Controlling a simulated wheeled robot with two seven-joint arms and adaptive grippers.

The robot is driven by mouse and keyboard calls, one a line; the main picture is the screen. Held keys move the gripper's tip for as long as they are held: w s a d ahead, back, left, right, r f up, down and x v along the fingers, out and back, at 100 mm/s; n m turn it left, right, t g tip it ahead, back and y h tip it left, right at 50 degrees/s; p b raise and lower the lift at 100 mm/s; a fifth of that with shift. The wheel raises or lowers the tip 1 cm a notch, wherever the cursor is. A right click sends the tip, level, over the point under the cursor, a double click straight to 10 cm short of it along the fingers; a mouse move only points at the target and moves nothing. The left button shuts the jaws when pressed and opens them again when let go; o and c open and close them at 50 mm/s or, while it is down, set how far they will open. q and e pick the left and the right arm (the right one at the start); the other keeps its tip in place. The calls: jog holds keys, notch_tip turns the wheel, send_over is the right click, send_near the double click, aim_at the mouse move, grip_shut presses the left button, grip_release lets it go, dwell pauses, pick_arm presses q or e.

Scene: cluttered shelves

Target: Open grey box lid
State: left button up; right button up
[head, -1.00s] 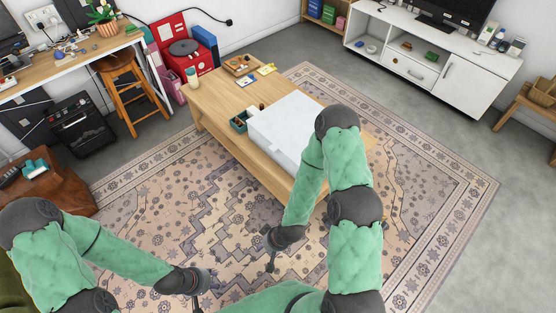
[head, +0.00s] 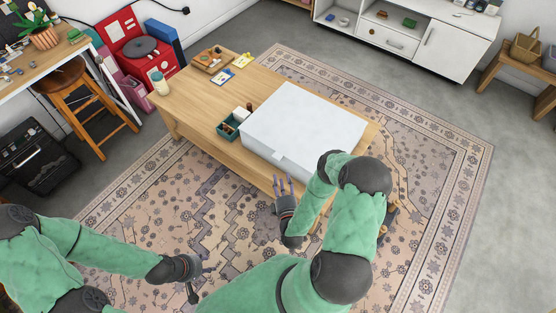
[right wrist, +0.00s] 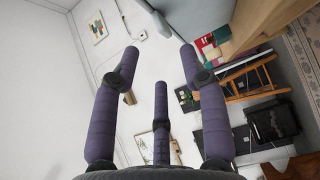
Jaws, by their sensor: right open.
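The grey box (head: 303,127) is a large pale flat box on the wooden coffee table (head: 196,92). Its lid is closed, and a small latch tab (head: 279,155) shows on its front side. My right gripper (head: 284,186) is open and empty, just in front of the table edge below the latch tab, with its fingers pointing up towards the box. Its spread purple fingers also show in the right wrist view (right wrist: 158,70), with nothing between them. My left gripper (head: 192,280) is low over the rug at the lower left, away from the box; its fingers are too unclear to read.
A small green tray (head: 229,130) with small items touches or nearly touches the box's left side. A jar (head: 159,84), cards (head: 222,75) and a wooden tray (head: 213,62) stand at the table's far left. The patterned rug (head: 180,190) in front is clear.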

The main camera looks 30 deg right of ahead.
aim_at(278, 158)
jog(key=b+x, duration=0.3)
jog(key=x, duration=0.7)
jog(key=shift+w+d+r, duration=0.1)
jog(key=shift+w+d, duration=0.05)
jog(key=shift+w, duration=0.15)
grip_shut()
